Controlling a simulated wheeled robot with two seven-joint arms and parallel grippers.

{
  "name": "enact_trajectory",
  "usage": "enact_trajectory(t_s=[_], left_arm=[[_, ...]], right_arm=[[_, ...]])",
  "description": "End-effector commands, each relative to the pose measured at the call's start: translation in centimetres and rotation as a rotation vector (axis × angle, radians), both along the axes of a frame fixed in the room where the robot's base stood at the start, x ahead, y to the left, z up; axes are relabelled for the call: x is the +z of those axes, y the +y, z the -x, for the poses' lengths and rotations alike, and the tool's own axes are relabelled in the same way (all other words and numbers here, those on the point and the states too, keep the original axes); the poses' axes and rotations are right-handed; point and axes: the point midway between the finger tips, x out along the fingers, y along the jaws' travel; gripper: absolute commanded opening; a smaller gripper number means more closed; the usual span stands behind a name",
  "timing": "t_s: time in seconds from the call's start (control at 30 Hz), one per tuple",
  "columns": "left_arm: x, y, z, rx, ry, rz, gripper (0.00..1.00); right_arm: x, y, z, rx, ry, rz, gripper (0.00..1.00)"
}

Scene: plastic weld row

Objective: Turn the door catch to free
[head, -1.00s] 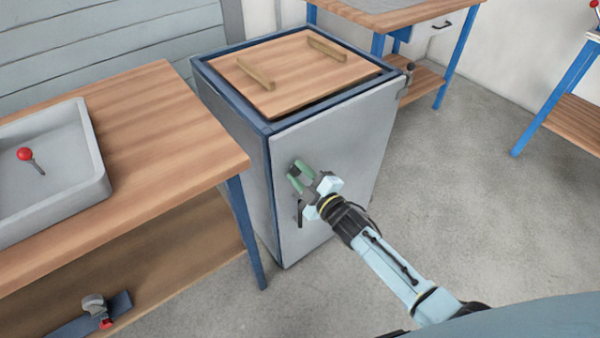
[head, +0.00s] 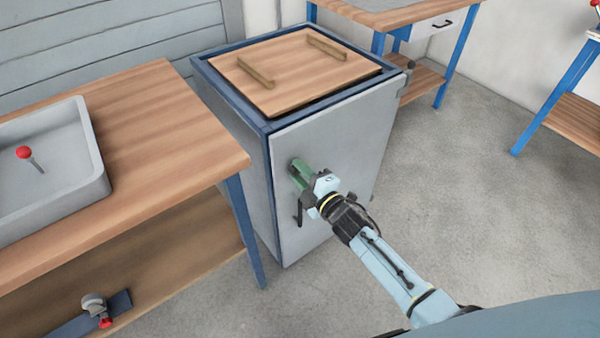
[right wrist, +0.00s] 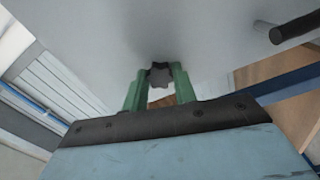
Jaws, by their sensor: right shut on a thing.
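The cabinet door (head: 350,150) is the grey front panel of a blue-framed cabinet, and it looks closed. The door catch (right wrist: 160,76) is a small dark lobed knob on this panel, seen in the right wrist view between the green fingertips. My right gripper (head: 299,172) is at the upper left part of the door, its fingers (right wrist: 160,92) shut on the catch from both sides. In the head view the fingers mostly hide the catch. My left gripper is not in view.
A dark bar handle (head: 299,212) is on the door just below my gripper; it also shows in the right wrist view (right wrist: 298,28). A wooden bench (head: 180,150) with a grey tray (head: 95,150) stands close on the left. The floor (head: 460,220) at right is clear.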

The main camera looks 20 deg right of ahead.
Motion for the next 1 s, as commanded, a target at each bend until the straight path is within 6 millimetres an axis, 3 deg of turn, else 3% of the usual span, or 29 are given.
enact_trajectory(t_s=[0.17,0.2,0.33,0.73,0.87,1.0], left_arm=[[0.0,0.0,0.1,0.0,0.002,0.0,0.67],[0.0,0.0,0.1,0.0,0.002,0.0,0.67],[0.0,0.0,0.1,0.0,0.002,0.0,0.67],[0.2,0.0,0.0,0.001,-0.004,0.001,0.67],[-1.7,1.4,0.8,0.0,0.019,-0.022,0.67],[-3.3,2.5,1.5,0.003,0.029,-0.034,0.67]], right_arm=[[-0.1,0.0,0.0,0.0,0.001,0.003,0.05],[-0.1,0.0,0.0,0.0,0.001,0.003,0.33],[-0.1,0.0,0.0,-0.001,0.001,0.001,0.49],[0.0,-0.3,0.8,0.0,0.002,0.0,0.49],[0.0,-1.0,2.6,-0.001,0.004,0.0,0.49],[0.1,-2.1,5.7,0.0,0.004,0.001,0.49]])
